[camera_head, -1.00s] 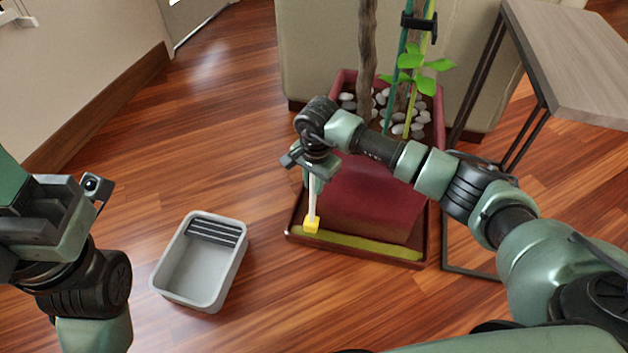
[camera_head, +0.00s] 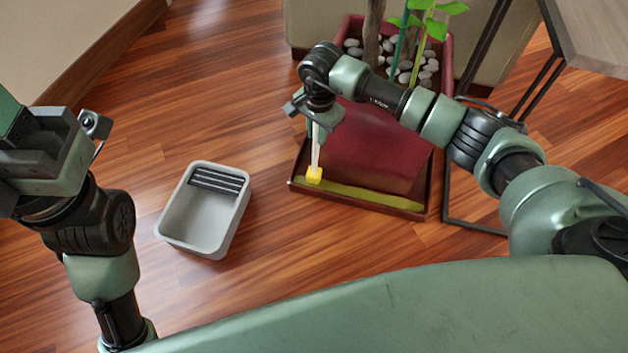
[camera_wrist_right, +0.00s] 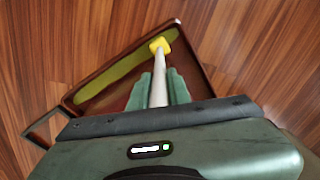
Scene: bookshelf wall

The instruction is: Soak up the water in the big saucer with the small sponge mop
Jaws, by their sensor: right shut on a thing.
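The big saucer (camera_head: 421,214) is a dark red square tray on the floor under the red planter (camera_head: 372,150). Yellow-green water (camera_head: 372,195) shows as a strip along its front. My right gripper (camera_head: 319,122) is above the saucer's left front corner, shut on the white handle of the small sponge mop (camera_head: 316,150). The mop points down, its yellow sponge head at the strip's left end; I cannot tell whether it touches the water. In the right wrist view the sponge head (camera_wrist_right: 160,45) overlaps the strip's right end. My left gripper (camera_head: 80,135) is at the left edge, its jaws unclear.
A grey bucket (camera_head: 200,219) with a dark ribbed grid at its back stands on the wood floor left of the saucer. A table (camera_head: 600,35) with dark metal legs stands at the right. Floor between bucket and saucer is clear.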

